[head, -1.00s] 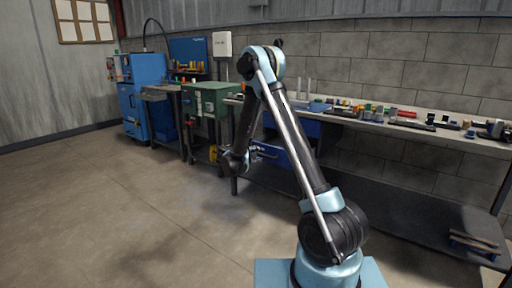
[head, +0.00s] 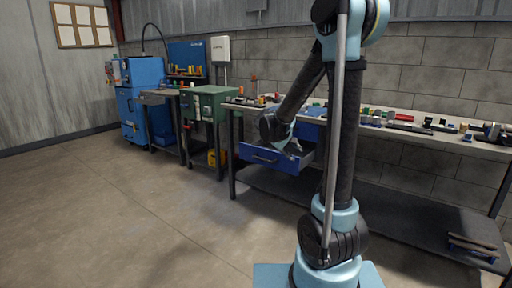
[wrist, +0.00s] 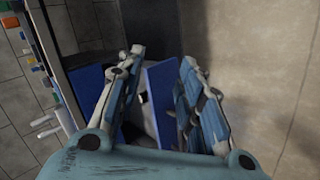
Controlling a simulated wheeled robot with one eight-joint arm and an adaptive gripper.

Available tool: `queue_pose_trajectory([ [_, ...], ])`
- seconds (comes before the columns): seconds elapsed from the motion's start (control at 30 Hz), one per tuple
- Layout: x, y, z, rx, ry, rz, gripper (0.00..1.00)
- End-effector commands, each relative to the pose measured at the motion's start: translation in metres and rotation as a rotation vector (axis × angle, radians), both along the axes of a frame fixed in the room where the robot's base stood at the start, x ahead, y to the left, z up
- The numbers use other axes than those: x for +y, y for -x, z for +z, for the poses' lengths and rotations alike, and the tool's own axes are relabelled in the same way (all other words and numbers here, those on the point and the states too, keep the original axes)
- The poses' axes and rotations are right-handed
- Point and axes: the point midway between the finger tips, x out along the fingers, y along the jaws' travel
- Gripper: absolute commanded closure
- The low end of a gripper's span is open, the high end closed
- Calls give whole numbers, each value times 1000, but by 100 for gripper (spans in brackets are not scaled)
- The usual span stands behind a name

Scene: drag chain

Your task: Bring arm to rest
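My gripper (head: 292,148) is in front of the workbench, at the blue drawer (head: 268,160), and its fingers are hard to make out in the head view. In the wrist view my gripper (wrist: 162,58) has its two fingers spread apart, with no object visibly clamped between them. The blue drawer also shows in the wrist view (wrist: 162,92), with a blue panel visible between the fingers. I cannot tell whether a finger touches it. The drawer is pulled out under the bench top. A small pale and dark shape inside it is too unclear to name.
The workbench (head: 480,146) carries many small parts along its top and has a dark lower shelf (head: 400,215). A green cabinet (head: 207,104) and a blue machine (head: 140,97) stand at the left. The floor (head: 130,215) at front left is clear.

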Motion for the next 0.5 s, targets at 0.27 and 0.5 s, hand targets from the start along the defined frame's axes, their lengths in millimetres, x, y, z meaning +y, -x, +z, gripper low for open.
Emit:
queue_pose_trajectory([
  [0.27, -30, 69, 8, 49, -131, -76, 66],
  [0.5, -46, 130, 7, 87, -245, -141, 66],
])
